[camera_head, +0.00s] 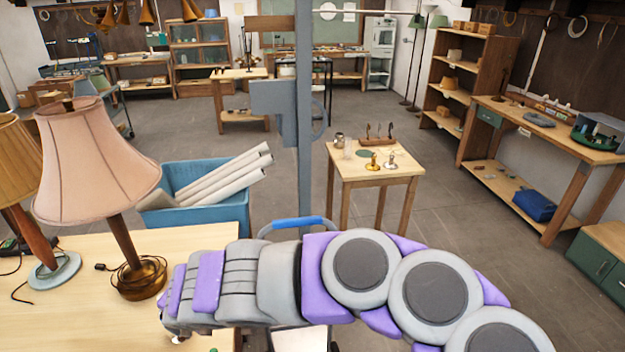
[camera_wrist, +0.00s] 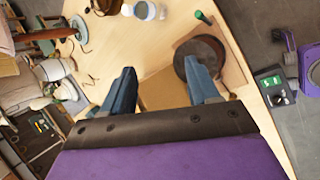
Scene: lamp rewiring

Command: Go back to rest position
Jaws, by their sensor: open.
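My gripper (camera_wrist: 160,66) is open in the wrist view, its two blue-grey fingers apart with nothing held between them. It is over the light wooden table (camera_head: 85,325), which also shows in the wrist view (camera_wrist: 115,50). A brown box or block (camera_wrist: 163,90) shows below and between the fingers. A dark round disc (camera_wrist: 203,58) lies by the right finger, partly hidden by it. In the head view my arm reaches leftward across the front of the picture, and the fingers are not clear there. A pink-shaded lamp (camera_head: 95,165) stands just left of the arm's end.
Another lamp with a tan shade (camera_head: 18,160) stands at the far left. A blue bin (camera_head: 215,213) with rolled sheets is behind the table. A small table (camera_head: 360,180) stands beyond the arm, and a workbench (camera_head: 550,140) is at right. Open floor (camera_head: 455,215) lies between them.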

